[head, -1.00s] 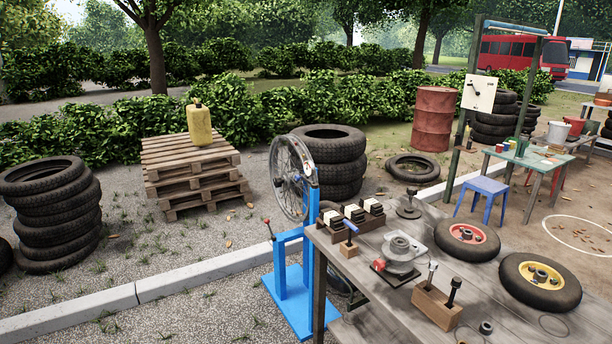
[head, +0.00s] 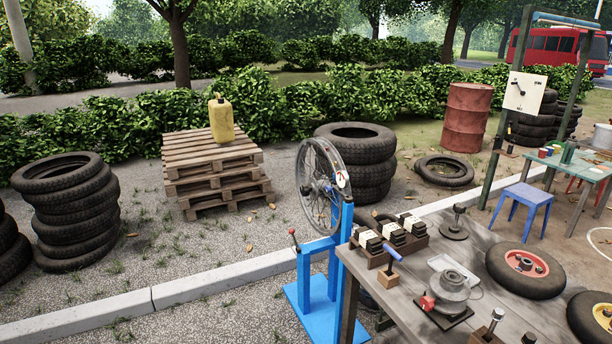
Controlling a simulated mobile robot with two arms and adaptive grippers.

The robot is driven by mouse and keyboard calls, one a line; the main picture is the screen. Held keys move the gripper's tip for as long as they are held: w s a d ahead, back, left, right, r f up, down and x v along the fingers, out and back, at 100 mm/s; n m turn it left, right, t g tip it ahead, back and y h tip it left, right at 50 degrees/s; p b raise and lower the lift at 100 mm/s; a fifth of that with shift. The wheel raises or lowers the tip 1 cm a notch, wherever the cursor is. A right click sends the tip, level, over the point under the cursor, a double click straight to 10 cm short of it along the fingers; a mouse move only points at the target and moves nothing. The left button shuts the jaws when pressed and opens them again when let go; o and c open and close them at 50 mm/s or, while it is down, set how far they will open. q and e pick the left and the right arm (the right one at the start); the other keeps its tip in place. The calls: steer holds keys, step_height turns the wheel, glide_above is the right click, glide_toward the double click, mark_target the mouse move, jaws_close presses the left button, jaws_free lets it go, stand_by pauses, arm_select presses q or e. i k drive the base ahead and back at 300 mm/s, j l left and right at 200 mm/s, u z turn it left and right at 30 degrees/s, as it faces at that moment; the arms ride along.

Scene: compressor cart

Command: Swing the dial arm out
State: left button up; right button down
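A blue wheel stand (head: 334,255) stands on the gravel beside the near left corner of the workbench. A spoked wheel (head: 303,185) is mounted upright in it. A small round white dial (head: 342,179) shows at the top of the stand's post, close to the wheel's right side. The arm that carries the dial is too small to make out clearly. A lever with a red knob (head: 292,232) sticks up at the stand's left side. Neither of my grippers is in view.
The grey workbench (head: 455,252) at lower right holds rubber-tyred wheels, a round grey device and small blocks. Tyre stacks stand at left (head: 75,210) and behind the stand (head: 372,170). A kerb (head: 205,288) crosses the gravel left of the stand. Pallets (head: 215,170) hold a yellow can (head: 221,120).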

mark_target(343, 182)
steer(key=i+u, duration=0.25)
steer(key=i, duration=0.3)
steer(key=i+l+u, duration=0.3)
steer(key=i, duration=0.2)
steer(key=i+j, duration=0.05)
steer(key=j, duration=0.05)
